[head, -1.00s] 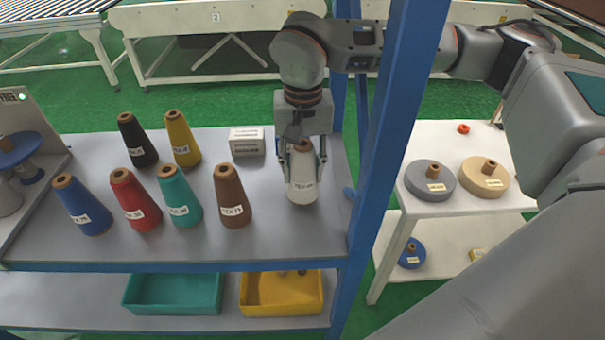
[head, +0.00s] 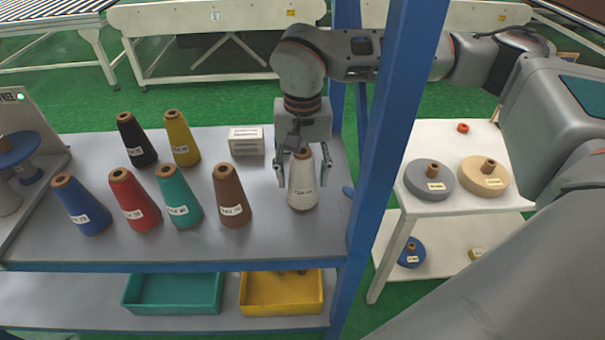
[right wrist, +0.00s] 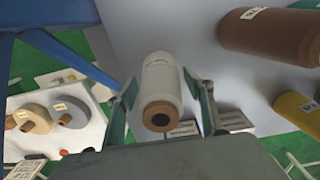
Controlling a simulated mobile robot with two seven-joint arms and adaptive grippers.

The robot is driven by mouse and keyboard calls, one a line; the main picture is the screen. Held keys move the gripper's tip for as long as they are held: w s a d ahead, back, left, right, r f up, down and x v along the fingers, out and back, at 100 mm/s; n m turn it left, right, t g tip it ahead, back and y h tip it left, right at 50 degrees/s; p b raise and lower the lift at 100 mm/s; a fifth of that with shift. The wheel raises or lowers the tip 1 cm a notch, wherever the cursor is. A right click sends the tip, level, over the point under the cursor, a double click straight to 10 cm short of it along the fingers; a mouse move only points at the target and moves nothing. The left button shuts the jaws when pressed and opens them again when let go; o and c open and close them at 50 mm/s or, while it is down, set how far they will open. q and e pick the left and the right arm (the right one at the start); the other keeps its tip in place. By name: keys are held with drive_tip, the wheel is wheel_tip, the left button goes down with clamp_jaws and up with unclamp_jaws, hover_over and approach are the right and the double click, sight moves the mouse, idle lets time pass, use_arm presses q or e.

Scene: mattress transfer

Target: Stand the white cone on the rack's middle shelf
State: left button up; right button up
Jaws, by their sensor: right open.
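The white cone (head: 302,184) stands upright on the rack's middle shelf (head: 275,235), near its right end. It has a brown tip and a label. My right gripper (head: 305,178) is open around the upper part of the cone, with a finger on each side and gaps to the cone. In the right wrist view the cone (right wrist: 162,85) lies between the two spread fingers (right wrist: 160,100), its tip facing the camera. My left gripper is not in view.
A brown cone (head: 231,197) stands left of the white one, with several other coloured cones further left. A small white box (head: 246,141) sits behind. A blue rack post (head: 385,130) rises close on the right. A white side table (head: 450,208) holds spools.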

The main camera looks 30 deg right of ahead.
wheel_tip(320, 180, up, 12)
idle(0.4)
idle(0.5)
